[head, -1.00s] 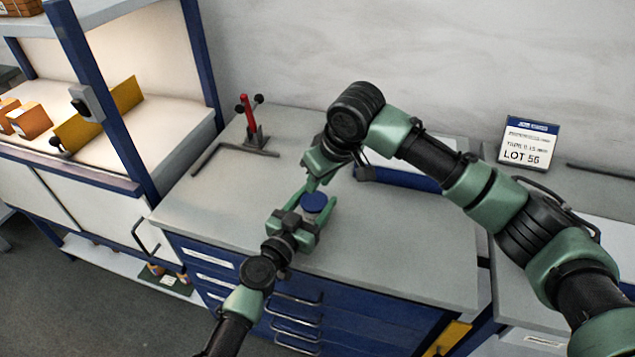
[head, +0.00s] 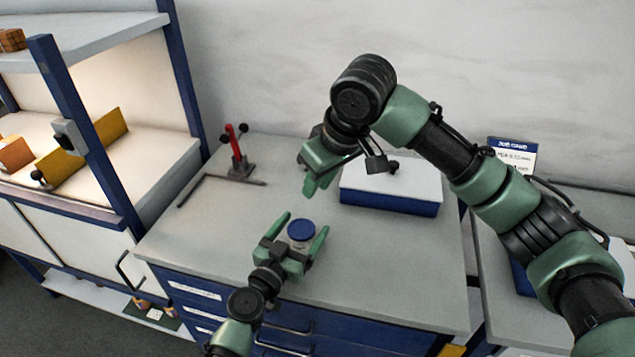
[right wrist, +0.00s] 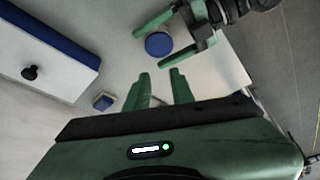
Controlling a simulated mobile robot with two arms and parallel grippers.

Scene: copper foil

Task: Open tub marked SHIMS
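A small tub with a round blue lid (head: 301,230) stands on the grey cabinet top. Its lid is on, and it also shows in the right wrist view (right wrist: 158,44). No marking on it can be read. My left gripper (head: 308,222) is open around the tub, a finger on each side, spread wider than the lid. My right gripper (head: 314,188) is above the cabinet top, behind the tub and apart from it. In the right wrist view its two fingers (right wrist: 160,73) are apart with nothing between them.
A blue box with a white top (head: 390,195) and dark knob lies behind, right of the tub. A red-handled clamp (head: 236,152) stands back left. A small blue-topped block (right wrist: 103,101) shows in the right wrist view. The cabinet top (head: 390,275) is clear at front right.

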